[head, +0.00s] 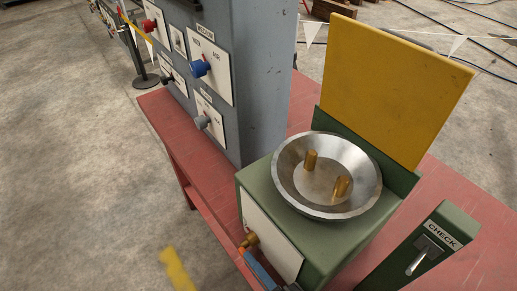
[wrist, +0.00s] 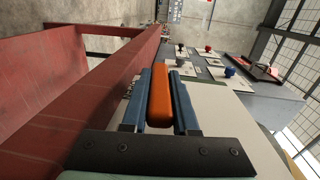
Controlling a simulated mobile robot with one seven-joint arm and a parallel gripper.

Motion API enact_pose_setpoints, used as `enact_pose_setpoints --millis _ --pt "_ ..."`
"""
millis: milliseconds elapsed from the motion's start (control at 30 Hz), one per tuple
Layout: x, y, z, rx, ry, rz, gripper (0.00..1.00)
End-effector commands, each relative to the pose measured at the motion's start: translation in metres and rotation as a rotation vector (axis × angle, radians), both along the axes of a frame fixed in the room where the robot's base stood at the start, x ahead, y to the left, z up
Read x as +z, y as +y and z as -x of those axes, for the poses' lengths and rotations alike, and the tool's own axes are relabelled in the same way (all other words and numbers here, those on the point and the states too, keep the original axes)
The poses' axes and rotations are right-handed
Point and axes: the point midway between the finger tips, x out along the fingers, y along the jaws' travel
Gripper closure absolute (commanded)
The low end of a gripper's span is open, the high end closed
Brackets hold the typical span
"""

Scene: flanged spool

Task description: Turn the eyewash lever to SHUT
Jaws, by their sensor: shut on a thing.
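The eyewash station is a green box (head: 347,243) with a steel bowl (head: 290,186) holding two brass nozzles (head: 341,187). The eyewash lever (wrist: 160,95) has an orange grip, seen lengthwise in the wrist view. My gripper (wrist: 158,72) is shut on this grip, with one blue-grey finger on each side. In the head view my gripper (head: 262,270) shows only partly at the bottom edge, beside the plate. The plate's lettering cannot be read.
A grey cabinet (head: 262,80) with several knobs, one blue (head: 201,67), stands to the left on the red table (head: 158,102). A yellow board (head: 395,85) rises behind the bowl. A green CHECK box (head: 425,250) with a switch stands at right. Open floor lies left.

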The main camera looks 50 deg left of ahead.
Motion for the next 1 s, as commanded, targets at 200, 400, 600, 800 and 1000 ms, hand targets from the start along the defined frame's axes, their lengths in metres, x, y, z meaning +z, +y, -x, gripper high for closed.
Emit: enact_pose_setpoints --millis 200,400,600,800,1000 --pt "-0.0071 0.0027 0.0003 0.001 -0.005 -0.068 1.00" --pt "-0.0059 0.0039 0.0004 0.001 -0.007 -0.092 1.00" --pt "-0.0052 0.0043 0.0007 0.001 -0.006 -0.095 1.00" --pt "-0.0055 0.0045 0.0009 0.002 -0.004 -0.095 0.65" --pt "-0.0054 0.0044 0.0006 0.001 -0.005 -0.094 0.43"
